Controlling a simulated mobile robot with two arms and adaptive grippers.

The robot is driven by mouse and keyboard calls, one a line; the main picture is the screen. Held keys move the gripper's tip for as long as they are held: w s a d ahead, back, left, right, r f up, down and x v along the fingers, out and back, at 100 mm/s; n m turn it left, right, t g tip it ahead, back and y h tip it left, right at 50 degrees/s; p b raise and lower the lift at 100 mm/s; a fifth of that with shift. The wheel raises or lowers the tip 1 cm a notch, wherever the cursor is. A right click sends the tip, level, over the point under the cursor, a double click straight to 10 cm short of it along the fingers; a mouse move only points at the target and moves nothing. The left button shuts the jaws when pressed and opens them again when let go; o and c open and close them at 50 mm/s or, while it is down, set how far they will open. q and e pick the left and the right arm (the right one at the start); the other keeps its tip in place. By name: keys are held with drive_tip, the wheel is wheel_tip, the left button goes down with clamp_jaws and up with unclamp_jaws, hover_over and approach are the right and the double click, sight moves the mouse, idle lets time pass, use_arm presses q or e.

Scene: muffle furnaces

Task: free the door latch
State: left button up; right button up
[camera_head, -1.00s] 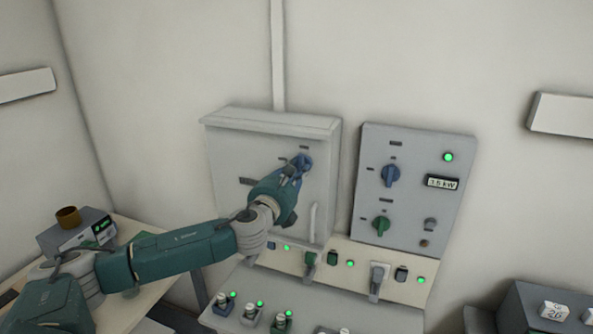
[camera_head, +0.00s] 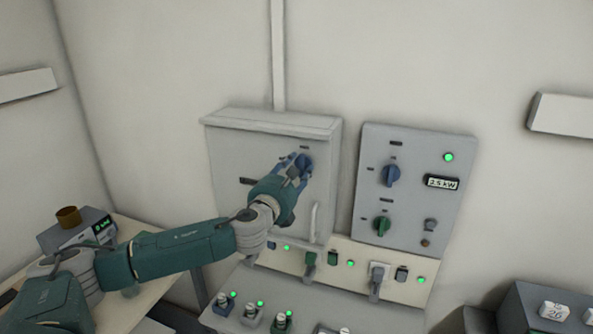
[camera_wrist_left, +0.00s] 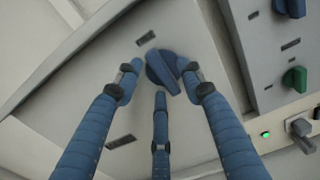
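A blue rotary knob (camera_head: 305,161) sits on the upper right of the grey cabinet door (camera_head: 233,159). In the left wrist view the knob (camera_wrist_left: 162,68) shows with its grip bar slanting from upper left to lower right. My left gripper (camera_head: 297,167) is at the knob and partly hides it. In the left wrist view its three blue fingers (camera_wrist_left: 160,82) are spread around the knob, one left, one right, one below. A gap shows between the left finger and the knob; the right finger is very near its edge, and I cannot tell whether it touches. My right gripper is out of view.
A pale vertical handle (camera_head: 314,222) stands lower on the door. To the right, a control panel (camera_head: 425,190) carries a blue knob (camera_head: 390,175) and a green knob (camera_head: 382,226). Below runs a strip (camera_head: 335,262) of switches and green lamps. A side table (camera_head: 160,278) stands left.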

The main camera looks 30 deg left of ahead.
use_arm(q)
drive_tip(key=v, duration=1.2)
drive_tip(key=shift+f, duration=0.15)
idle(0.4)
